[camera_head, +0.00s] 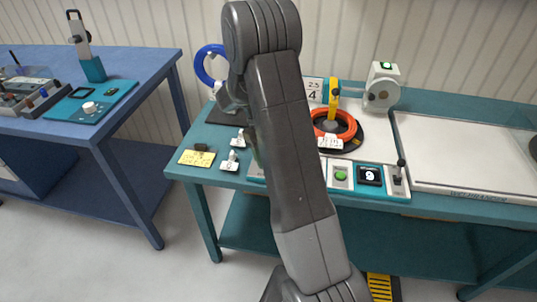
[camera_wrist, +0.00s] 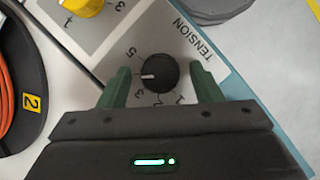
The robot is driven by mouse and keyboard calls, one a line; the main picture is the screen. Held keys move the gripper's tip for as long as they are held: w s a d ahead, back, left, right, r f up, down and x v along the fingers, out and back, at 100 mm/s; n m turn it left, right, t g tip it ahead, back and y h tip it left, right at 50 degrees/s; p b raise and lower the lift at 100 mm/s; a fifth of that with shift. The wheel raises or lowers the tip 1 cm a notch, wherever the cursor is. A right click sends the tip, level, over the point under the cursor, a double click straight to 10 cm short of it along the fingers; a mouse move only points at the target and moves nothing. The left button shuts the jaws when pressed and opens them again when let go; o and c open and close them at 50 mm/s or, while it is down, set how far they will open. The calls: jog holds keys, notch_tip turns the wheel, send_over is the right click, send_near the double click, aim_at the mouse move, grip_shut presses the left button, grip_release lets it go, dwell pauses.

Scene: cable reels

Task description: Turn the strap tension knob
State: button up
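The black tension knob (camera_wrist: 158,73) sits on a grey dial plate marked TENSION in the wrist view. Its white pointer line points left, between the printed 5 and 3. My gripper (camera_wrist: 163,84) has one green finger on each side of the knob, with a visible gap on both sides. It is open and holds nothing; whether the fingertips are down at the knob's height is unclear. In the head view my own arm hides the knob and most of my gripper.
A yellow knob (camera_wrist: 84,4) and a black disc (camera_wrist: 28,60) with orange cable lie left of the dial. A blue bench (camera_head: 150,62) stands left.

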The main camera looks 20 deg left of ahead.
jog(key=shift+r, duration=0.1)
jog(key=v, duration=1.3)
jog(key=shift+a+r, duration=0.2)
jog(key=shift+r, duration=0.1)
jog(key=shift+w, duration=0.1)
jog(key=x, duration=1.4)
jog(key=shift+r, duration=0.15)
